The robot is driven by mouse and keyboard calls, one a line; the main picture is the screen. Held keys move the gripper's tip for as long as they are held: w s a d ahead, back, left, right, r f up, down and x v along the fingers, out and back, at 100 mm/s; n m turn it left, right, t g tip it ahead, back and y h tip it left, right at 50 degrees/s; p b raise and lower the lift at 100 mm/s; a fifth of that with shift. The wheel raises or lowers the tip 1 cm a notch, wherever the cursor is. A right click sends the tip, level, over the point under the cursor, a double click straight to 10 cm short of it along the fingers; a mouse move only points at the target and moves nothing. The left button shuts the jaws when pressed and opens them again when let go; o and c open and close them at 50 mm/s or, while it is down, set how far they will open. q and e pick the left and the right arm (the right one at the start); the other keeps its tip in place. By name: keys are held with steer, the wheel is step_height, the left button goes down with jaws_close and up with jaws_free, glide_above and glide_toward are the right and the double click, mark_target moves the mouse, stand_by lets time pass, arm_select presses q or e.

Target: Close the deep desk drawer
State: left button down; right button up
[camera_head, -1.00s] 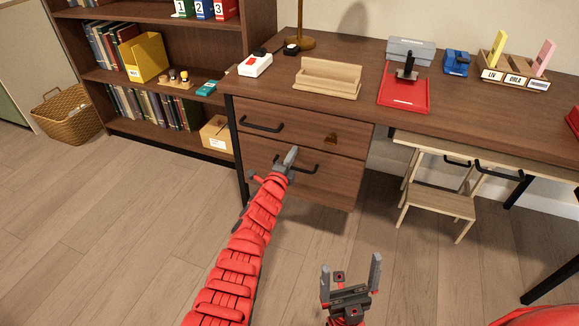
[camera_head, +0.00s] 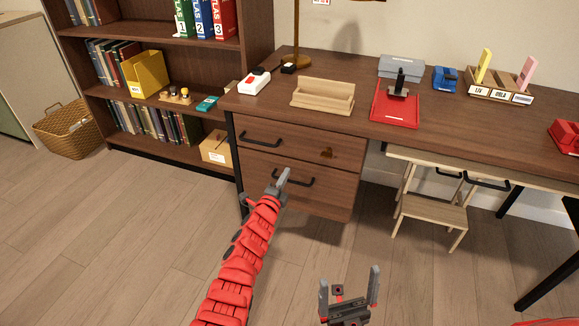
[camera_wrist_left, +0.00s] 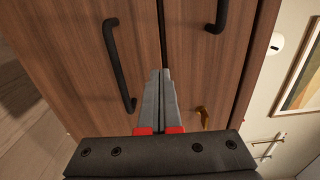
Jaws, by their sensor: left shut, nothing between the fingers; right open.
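The deep drawer (camera_head: 318,202) is the lower one in the wooden desk, with a black bar handle (camera_head: 305,182). Its front looks about flush with the upper drawer (camera_head: 300,142); a small gap is hard to judge. My left gripper (camera_head: 283,177) is shut and empty, in front of the deep drawer's upper part, left of its handle's middle. In the left wrist view, the shut fingertips (camera_wrist_left: 160,75) point at the seam between the two drawer fronts, beside the deep drawer's handle (camera_wrist_left: 118,65). Contact cannot be told. My right gripper (camera_head: 349,290) is open and empty, low in front.
The desk top (camera_head: 270,108) holds a wooden tray (camera_head: 323,96), a red tray (camera_head: 395,108) and other items. A small brass-coloured piece (camera_head: 328,153) is on the upper drawer front. A wooden stool (camera_head: 432,210) stands at the right. A bookcase (camera_head: 100,30) and basket (camera_head: 68,128) are at the left. The floor in front is clear.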

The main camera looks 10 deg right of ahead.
arm_select(q)
steer(key=p+v, duration=0.3)
steer(key=v, duration=0.6)
steer(key=shift+f, duration=0.35)
